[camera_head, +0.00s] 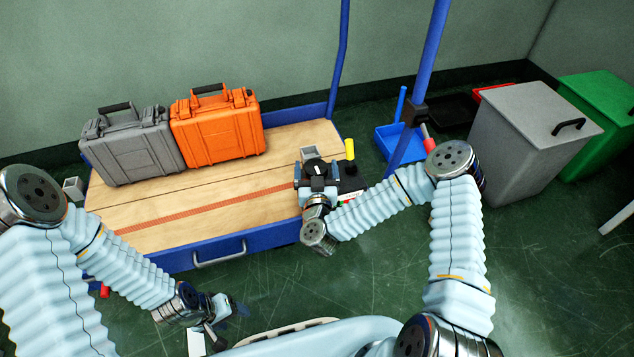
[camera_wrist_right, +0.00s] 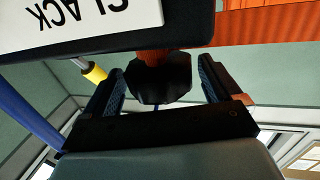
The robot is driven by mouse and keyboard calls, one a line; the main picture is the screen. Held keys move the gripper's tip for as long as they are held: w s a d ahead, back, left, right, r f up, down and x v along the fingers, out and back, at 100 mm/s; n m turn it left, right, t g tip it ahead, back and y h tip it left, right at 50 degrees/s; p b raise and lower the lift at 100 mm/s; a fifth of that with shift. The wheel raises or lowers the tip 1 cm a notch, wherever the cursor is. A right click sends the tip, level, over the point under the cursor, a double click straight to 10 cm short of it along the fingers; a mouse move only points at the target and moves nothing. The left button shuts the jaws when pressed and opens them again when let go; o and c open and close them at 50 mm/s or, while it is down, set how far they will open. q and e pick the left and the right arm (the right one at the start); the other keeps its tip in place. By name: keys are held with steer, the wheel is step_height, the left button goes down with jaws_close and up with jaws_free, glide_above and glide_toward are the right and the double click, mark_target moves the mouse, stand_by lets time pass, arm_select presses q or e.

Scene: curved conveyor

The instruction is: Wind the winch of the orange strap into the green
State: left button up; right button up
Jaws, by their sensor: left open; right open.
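The orange strap (camera_head: 205,208) lies across the wooden deck towards the winch (camera_head: 349,184) at its right edge. The winch is dark, with a yellow grip (camera_head: 349,149), and partly hidden by my right arm. A small red and green strip (camera_head: 349,199) shows beside it; its reading is too small to tell. My right gripper (camera_head: 316,171) is open over the winch area. In the right wrist view, a dark faceted knob (camera_wrist_right: 160,82) lies between its fingers, and a white label reading "SLACK" (camera_wrist_right: 85,18) appears upside down. My left gripper (camera_head: 222,311) is open and empty in front of the deck.
A grey case (camera_head: 136,150) and an orange case (camera_head: 219,132) stand on the deck (camera_head: 150,202). Blue posts (camera_head: 430,55) rise behind and right of it. A blue dustpan (camera_head: 395,140), a grey bin (camera_head: 530,130) and a green bin (camera_head: 600,100) stand right.

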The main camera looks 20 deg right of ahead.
steer(key=v, duration=1.3)
